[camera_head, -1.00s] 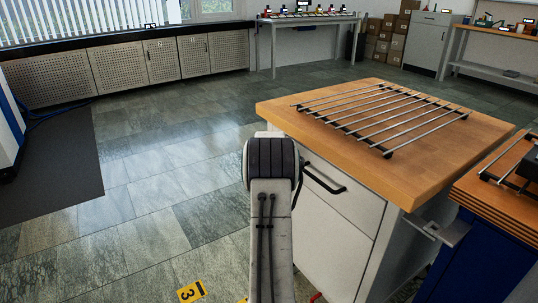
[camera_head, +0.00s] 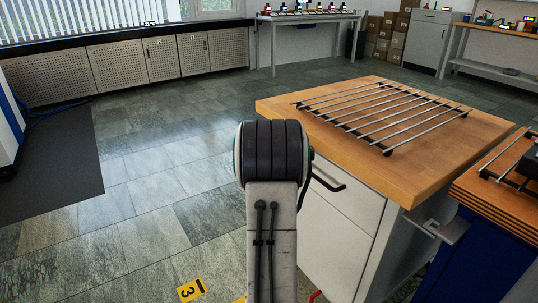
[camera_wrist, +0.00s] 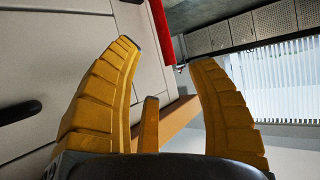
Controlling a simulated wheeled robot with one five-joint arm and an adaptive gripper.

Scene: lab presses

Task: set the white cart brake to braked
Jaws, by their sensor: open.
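The white cart (camera_head: 334,238) stands right of centre in the head view, with a wooden top (camera_head: 440,165) and a black drawer handle (camera_head: 329,182). A small red part, seemingly its brake lever (camera_head: 316,296), shows at the bottom edge, mostly cut off. In the wrist view, which is turned nearly upside down, a red bar (camera_wrist: 160,30) shows at the top beside the cart's white panels (camera_wrist: 60,45). My gripper (camera_wrist: 165,54) has its yellow fingers spread and empty, apart from the red bar. I cannot tell the brake's setting. My arm hides the gripper in the head view.
A metal rod rack (camera_head: 385,115) lies on the cart's top. A blue cabinet (camera_head: 480,262) with a wooden top stands close at the right. The tiled floor (camera_head: 150,200) is open to the left. Perforated cabinets (camera_head: 120,68) line the back wall.

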